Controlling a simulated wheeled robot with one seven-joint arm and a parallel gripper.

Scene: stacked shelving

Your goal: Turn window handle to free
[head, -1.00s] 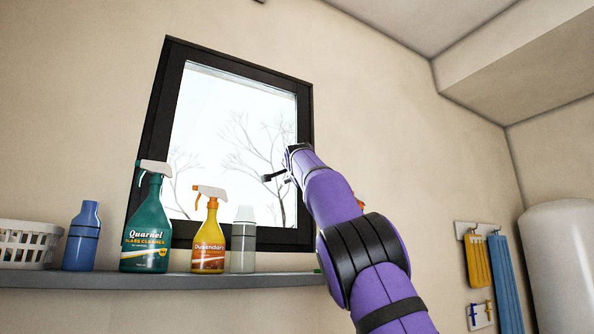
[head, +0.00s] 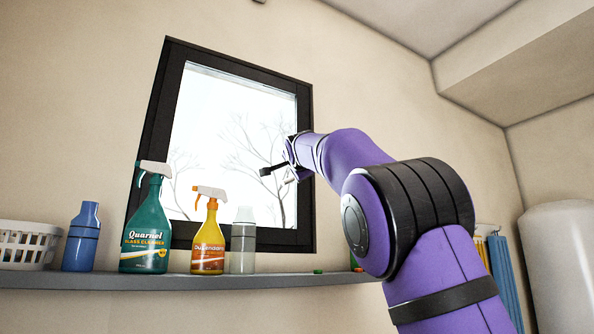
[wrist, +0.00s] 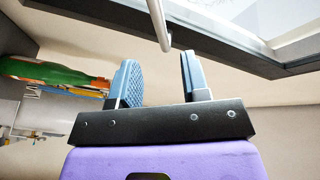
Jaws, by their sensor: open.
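The window (head: 235,140) has a black frame and pale glass, and sits in the wall ahead. My gripper (head: 277,174) is open in front of the right part of the glass, near the right side of the frame. In the wrist view, a pale grey bar with a bent end, which looks like the window handle (wrist: 157,22), comes down from the top. Its end lies in line with the gap between my open fingers (wrist: 158,60), just beyond the tips. I cannot tell whether it touches them. In the head view my gripper and arm seem to hide the handle.
A grey shelf (head: 110,281) below the window bears a white basket (head: 25,245), a blue bottle (head: 82,238), a green spray bottle (head: 147,230), a yellow one (head: 209,240) and a grey bottle (head: 243,245). Blue cloth (head: 505,280) hangs at right, beside a white tank (head: 560,260).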

